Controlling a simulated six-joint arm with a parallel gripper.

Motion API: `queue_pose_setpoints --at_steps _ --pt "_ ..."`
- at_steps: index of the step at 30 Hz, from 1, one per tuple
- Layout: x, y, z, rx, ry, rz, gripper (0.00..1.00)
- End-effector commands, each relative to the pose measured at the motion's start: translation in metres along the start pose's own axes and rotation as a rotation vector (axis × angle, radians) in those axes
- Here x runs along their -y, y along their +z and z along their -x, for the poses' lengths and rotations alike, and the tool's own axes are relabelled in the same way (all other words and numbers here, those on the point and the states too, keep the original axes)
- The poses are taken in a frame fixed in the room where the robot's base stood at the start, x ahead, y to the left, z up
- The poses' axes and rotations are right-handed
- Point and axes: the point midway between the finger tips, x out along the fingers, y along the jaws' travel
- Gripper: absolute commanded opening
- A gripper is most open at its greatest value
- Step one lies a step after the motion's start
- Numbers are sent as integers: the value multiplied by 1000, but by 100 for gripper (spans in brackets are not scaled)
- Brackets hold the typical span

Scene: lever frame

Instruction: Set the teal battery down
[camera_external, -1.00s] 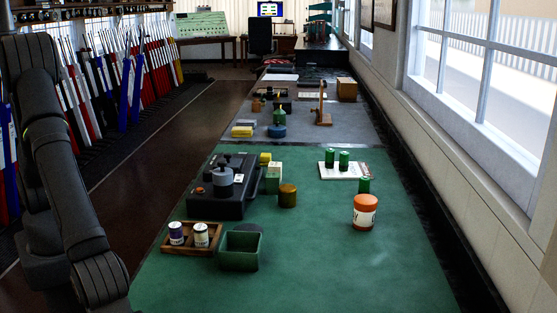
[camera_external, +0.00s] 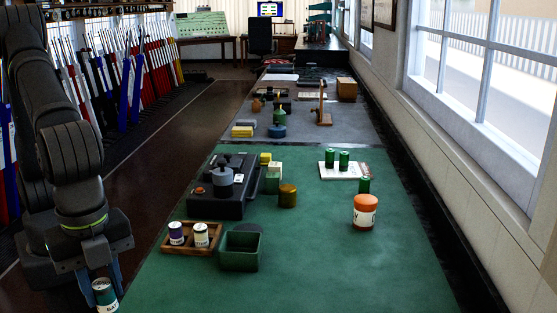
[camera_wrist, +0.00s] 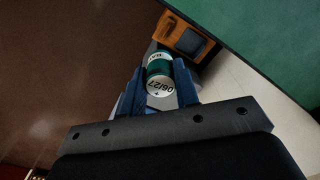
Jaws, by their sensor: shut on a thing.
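The teal battery (camera_external: 104,296) is a short cylinder with a white band and lettering. It hangs at the lower left in the external view, off the left edge of the green bench top (camera_external: 300,285). My gripper (camera_external: 98,284) is shut on it, fingers pointing down. In the wrist view the battery's pale end with printed digits (camera_wrist: 159,86) faces the camera between the blue fingers (camera_wrist: 160,92). An orange-brown box with a dark inside (camera_wrist: 184,38) shows beyond it.
A wooden tray (camera_external: 166,248) holding two small cylinders and an open green bin (camera_external: 239,266) stand near the bench's left edge. A black device (camera_external: 222,208) sits behind them. An orange-lidded jar (camera_external: 364,211) stands right. The bench's front middle is clear.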

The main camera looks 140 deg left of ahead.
Motion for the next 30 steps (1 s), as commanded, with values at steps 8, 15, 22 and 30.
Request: queue_pose_setpoints --at_steps 8,15,22,30 --pt "8 0 55 -1 0 23 2" --pt "55 0 53 0 0 188 2" --pt "130 10 53 0 0 447 2" --pt "241 46 53 0 0 845 2"
